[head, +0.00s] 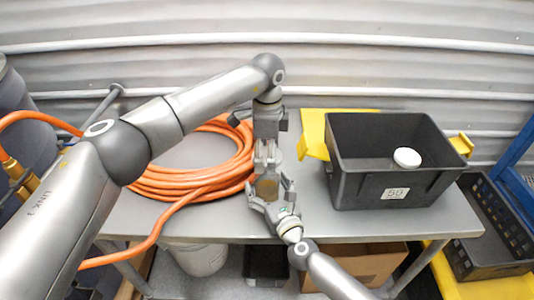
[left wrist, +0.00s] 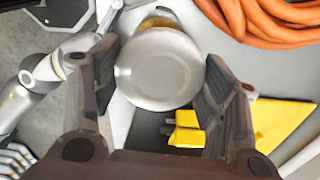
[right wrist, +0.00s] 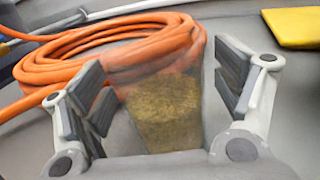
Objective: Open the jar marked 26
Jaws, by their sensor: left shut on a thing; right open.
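A clear jar (right wrist: 162,112) with brown grainy contents stands between the fingers of my right gripper (right wrist: 165,85), which is open around it without gripping. In the head view the jar (head: 267,187) is partly hidden between my two grippers. My left gripper (head: 267,158) points down above it. In the left wrist view that gripper is shut on a round silvery lid (left wrist: 160,68), with some amber of the jar showing behind its far edge. I cannot tell whether the lid rests on the jar or is lifted off. No number shows on the jar.
A coiled orange hose (head: 190,183) lies on the grey table (head: 218,225) to the left. A black bin (head: 355,185) with a white label stands at right, a white round thing (head: 407,157) inside it. Yellow pieces (head: 313,137) lie beside the bin. A corrugated wall is behind.

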